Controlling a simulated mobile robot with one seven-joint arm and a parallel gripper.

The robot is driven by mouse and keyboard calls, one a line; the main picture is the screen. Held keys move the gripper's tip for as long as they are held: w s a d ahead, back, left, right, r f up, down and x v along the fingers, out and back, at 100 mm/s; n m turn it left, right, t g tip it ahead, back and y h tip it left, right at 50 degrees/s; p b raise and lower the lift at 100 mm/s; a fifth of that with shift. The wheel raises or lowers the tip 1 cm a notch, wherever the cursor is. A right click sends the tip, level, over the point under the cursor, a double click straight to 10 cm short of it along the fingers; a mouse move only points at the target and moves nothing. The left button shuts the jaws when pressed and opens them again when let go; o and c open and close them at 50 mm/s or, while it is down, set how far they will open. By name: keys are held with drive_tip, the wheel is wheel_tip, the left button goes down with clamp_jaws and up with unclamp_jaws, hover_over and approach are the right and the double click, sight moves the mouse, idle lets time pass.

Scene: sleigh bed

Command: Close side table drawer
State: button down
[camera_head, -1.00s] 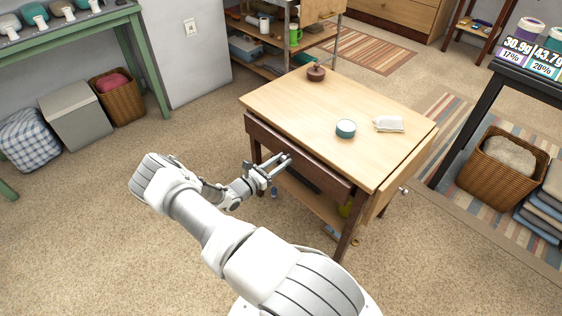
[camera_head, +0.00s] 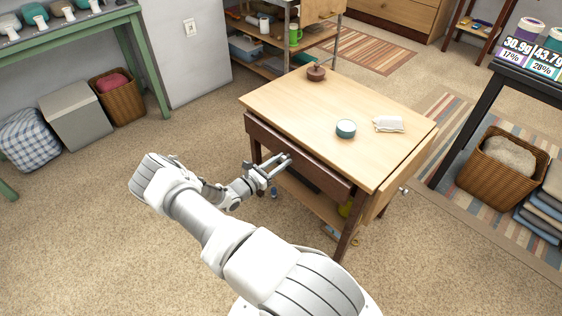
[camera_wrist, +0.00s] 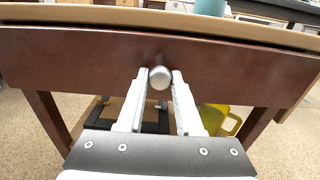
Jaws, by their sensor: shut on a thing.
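The side table (camera_head: 300,95) has a light wood top, a dark brown apron and dark legs. Its dark drawer front (camera_head: 318,170) lies close under the front edge of the top; the wrist view shows this front (camera_wrist: 70,60) wide across the picture. My gripper (camera_head: 284,161) is at the middle of that front. In the wrist view, its two fingers are on either side of a round silver knob (camera_wrist: 160,77) and shut on it. The drawer's inside is hidden, and I cannot tell exactly how far out it stands.
On the top stand a brown lidded pot (camera_head: 316,72), a teal tin (camera_head: 346,128) and a white packet (camera_head: 388,124). Another silver knob (camera_head: 404,190) sticks out on the right side. A yellow item (camera_wrist: 213,118) is under the table.

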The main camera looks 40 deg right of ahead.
sight(289, 156)
drive_tip(key=d+b, duration=0.1)
drive_tip(key=d, duration=0.2)
drive_tip(key=shift+d+f, duration=0.1)
drive_tip(key=shift+d, duration=0.3)
drive_tip(key=shift+a, duration=0.15)
drive_tip(key=c, duration=0.6)
unclamp_jaws()
drive_tip(key=shift+o, duration=0.2)
drive_tip(key=a+p, duration=0.2)
drive_tip(key=a, duration=1.5)
drive_tip(key=shift+s+a+p, duration=0.2)
drive_tip(key=shift+a+p, duration=0.05)
drive_tip(key=shift+p, duration=0.15)
